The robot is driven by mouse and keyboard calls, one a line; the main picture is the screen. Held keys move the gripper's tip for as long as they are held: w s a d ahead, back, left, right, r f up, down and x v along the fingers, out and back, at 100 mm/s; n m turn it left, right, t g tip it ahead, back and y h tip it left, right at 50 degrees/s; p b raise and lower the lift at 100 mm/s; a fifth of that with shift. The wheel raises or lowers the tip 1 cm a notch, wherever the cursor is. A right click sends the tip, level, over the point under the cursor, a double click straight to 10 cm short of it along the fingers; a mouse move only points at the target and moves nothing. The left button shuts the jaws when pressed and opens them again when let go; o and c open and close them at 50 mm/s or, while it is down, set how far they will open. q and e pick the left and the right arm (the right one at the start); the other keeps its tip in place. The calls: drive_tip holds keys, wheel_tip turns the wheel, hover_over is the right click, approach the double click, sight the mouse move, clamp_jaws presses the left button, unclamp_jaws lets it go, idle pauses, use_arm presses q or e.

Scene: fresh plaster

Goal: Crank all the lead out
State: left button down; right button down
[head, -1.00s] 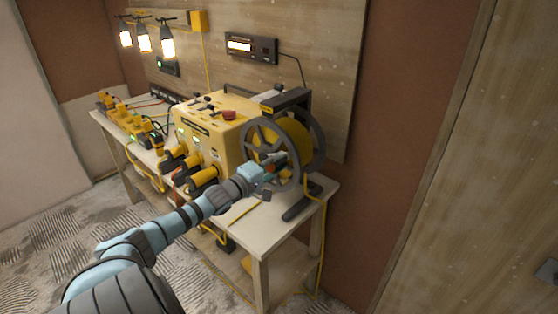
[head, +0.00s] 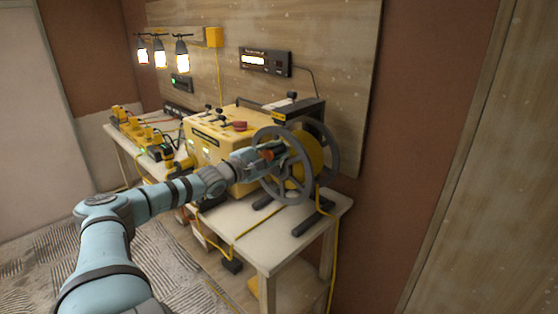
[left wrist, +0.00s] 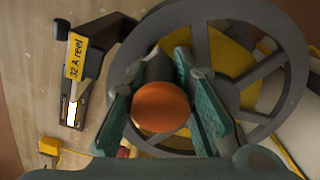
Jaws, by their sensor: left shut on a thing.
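The cable reel (head: 316,156) stands upright on the right end of the workbench, with grey spoked side wheels and a yellow drum. A label reading "32 A reel" (left wrist: 75,57) shows in the left wrist view. My left gripper (head: 270,153) is shut on the reel's orange crank handle (left wrist: 160,107), at the upper left of the near wheel in the head view. The handle sits between both fingers. A yellow lead (head: 336,240) hangs from the reel past the bench's right end. How much lead is on the drum is unclear. My right gripper is not in view.
A yellow power box (head: 215,138) stands left of the reel on the workbench (head: 262,238). Yellow tools and sockets (head: 130,125) lie farther left. A lit display (head: 265,61) and three lamps (head: 160,53) are behind.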

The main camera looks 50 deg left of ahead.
use_arm(q)
drive_tip(key=shift+a+r, duration=0.1)
drive_tip(key=shift+a, duration=0.1)
idle(0.3)
drive_tip(key=c, duration=1.4)
unclamp_jaws()
drive_tip(key=shift+o, duration=0.2)
